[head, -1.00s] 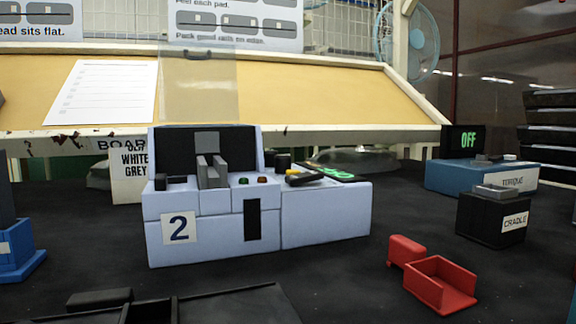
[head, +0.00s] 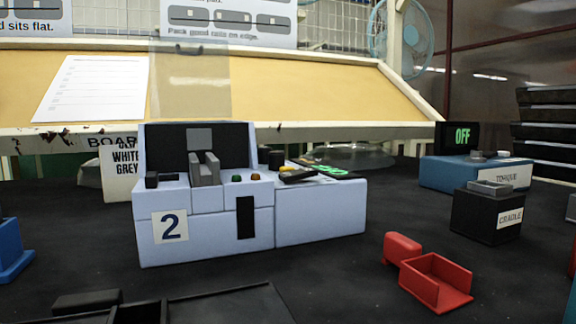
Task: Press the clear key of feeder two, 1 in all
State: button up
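Feeder two is a pale blue-grey box (head: 315,212) with a white label reading 2 (head: 170,227) on its front left. It stands in the middle left of the dark table in the head view. On its top are a grey upright channel (head: 205,168), a green button (head: 237,178) and an orange-brown button (head: 255,177). A black knob (head: 277,160), a small yellow part and a black piece (head: 297,176) lie further right, beside a green display (head: 332,171) seen edge-on. I cannot read which of these is the clear key. My gripper is not in view.
A red tray (head: 436,283) with a red block (head: 403,248) lies front right. A black cradle box (head: 487,215) and a blue torque unit (head: 465,174) showing OFF stand at right. A blue holder (head: 12,250) is at the left edge. Dark trays lie along the front.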

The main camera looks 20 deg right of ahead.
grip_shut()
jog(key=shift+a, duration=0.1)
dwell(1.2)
